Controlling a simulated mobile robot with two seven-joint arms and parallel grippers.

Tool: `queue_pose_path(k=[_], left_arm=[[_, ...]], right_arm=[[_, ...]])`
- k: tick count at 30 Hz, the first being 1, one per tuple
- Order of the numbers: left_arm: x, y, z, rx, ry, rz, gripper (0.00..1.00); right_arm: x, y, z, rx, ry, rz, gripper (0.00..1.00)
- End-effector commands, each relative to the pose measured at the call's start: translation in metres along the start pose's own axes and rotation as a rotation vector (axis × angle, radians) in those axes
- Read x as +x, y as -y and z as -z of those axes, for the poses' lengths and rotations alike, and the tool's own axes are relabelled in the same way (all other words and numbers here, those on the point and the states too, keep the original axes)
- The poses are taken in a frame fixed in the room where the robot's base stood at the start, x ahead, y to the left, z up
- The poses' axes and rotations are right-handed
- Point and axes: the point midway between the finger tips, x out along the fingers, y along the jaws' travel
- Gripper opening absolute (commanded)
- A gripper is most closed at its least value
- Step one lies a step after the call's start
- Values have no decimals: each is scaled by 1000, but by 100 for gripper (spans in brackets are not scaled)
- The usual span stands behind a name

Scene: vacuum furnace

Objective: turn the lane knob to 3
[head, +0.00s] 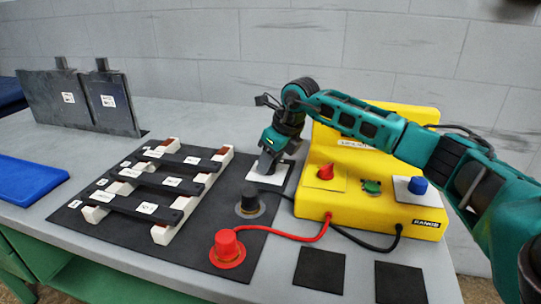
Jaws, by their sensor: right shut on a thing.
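My right gripper (265,166) points down over a small white plate (281,179) at the right back of the black mat. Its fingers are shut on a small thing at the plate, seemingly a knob. The fingers hide that thing, so its pointer and setting cannot be read. I cannot read any lane numbers on the plate. My left gripper is not in view.
A yellow box (370,208) with a red knob (325,172) and a blue knob (417,185) stands right of the gripper. Red (227,248) and black (249,203) plugs with cables sit in front. Labelled dark bars (150,188) lie on white rails at left.

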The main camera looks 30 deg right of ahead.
Motion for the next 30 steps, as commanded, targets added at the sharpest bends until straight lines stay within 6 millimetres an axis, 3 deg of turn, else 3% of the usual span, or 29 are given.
queue_pose_path(k=[15,30], left_arm=[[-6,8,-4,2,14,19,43],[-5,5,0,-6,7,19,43]], right_arm=[[0,-2,-1,305,1,126,9],[0,-2,-1,364,1,151,9]])
